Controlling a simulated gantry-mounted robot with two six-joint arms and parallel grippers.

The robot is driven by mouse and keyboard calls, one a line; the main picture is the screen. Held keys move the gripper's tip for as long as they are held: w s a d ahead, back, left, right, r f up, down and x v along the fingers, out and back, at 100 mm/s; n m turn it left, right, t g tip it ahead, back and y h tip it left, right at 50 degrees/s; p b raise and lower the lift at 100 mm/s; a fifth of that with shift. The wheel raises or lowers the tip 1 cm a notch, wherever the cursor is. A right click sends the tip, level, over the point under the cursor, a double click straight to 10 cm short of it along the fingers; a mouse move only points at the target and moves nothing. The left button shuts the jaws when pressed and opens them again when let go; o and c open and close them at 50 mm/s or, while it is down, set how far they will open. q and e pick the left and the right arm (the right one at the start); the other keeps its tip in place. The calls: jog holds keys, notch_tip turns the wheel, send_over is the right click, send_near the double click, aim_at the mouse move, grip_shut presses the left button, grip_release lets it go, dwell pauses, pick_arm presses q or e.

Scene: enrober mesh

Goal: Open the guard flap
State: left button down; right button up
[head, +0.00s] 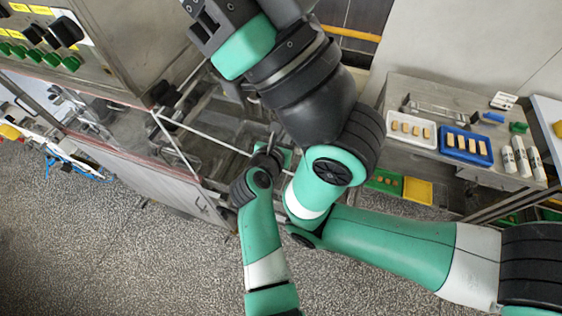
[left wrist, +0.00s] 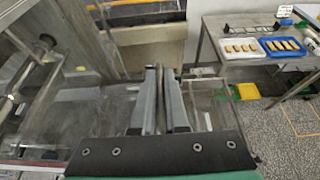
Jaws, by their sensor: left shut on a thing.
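The guard flap (head: 185,140) looks like a clear panel with pale frame edges on the machine's side. Its clear sheet also shows on both sides of the fingers in the left wrist view (left wrist: 104,115). My left gripper (head: 272,146) is at the right end of the flap. In the left wrist view its two grey fingers (left wrist: 161,98) are closed on a narrow dark upright piece, apparently the flap's handle or edge. The exact contact is partly hidden by the fingers. My right arm crosses the top middle of the head view, and its fingertips do not show.
The steel machine, with a button panel (head: 45,40), fills the upper left. At right a steel table (head: 455,100) bears a white tray (head: 392,130), a blue tray (head: 446,151) and white cylinders (head: 521,157). A yellow bin (head: 418,191) sits lower. Floor in front is clear.

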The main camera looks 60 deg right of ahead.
pick_arm(q)
jog(key=r, duration=0.1)
jog(key=r+p, duration=0.1)
jog(key=r, duration=0.2)
jog(key=shift+s+d+r, duration=0.15)
jog(key=shift+s+d, duration=0.05)
jog(key=shift+s, duration=0.1)
jog(key=shift+r+n+g+p, duration=0.5)
jog(key=shift+r+p, duration=0.1)
jog(key=shift+r, duration=0.6)
jog(key=c, duration=1)
grip_release()
jog(key=shift+d, duration=0.2)
jog(key=shift+c, duration=0.2)
jog(key=shift+o, duration=0.5)
jog(key=shift+a+f, duration=0.1)
jog(key=shift+f, duration=0.05)
